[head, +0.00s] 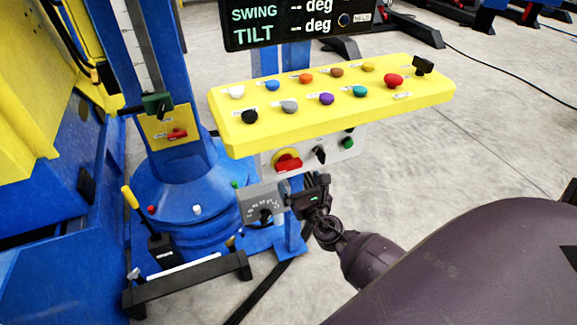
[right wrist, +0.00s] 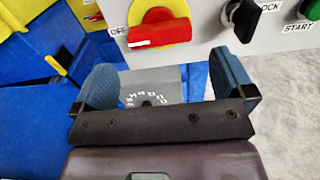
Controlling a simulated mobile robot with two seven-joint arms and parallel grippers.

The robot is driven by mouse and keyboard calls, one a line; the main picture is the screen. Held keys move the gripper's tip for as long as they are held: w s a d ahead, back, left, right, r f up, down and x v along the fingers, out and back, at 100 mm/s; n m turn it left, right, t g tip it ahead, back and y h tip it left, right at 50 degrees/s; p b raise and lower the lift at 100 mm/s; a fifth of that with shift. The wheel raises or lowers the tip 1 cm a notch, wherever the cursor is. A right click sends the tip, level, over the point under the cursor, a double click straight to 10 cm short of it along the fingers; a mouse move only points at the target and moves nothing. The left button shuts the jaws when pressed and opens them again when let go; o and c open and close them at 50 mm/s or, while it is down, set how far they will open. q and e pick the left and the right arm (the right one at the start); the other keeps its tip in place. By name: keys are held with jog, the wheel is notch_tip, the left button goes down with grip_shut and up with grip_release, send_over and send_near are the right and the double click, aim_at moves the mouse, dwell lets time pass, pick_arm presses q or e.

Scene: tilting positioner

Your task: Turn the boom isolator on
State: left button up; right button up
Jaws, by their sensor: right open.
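A red rotary switch on a yellow disc (head: 287,160) sits on the grey panel under the yellow console. In the right wrist view this red knob (right wrist: 160,30) lies just beyond my fingers, its white-marked end toward the "OFF" label at left. Another red handle (head: 177,133) is on a yellow plate on the blue column; its label is too small to read, so I cannot tell which is the boom isolator. My right gripper (head: 312,187) is open and empty, just below the panel. Its fingers (right wrist: 165,75) are apart and not around the knob. My left gripper is not in view.
A grey box with a dial (head: 260,203) is close beside my right gripper. A black key-like switch (head: 320,155) and a green start button (head: 347,143) are right of the red knob. The yellow console (head: 330,100) with several coloured buttons overhangs the panel. Floor at right is open.

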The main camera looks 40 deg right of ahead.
aim_at(291, 169)
jog(key=x, duration=0.7)
jog(key=shift+w, duration=0.35)
jog(key=shift+c, duration=0.2)
jog(key=c, duration=0.7)
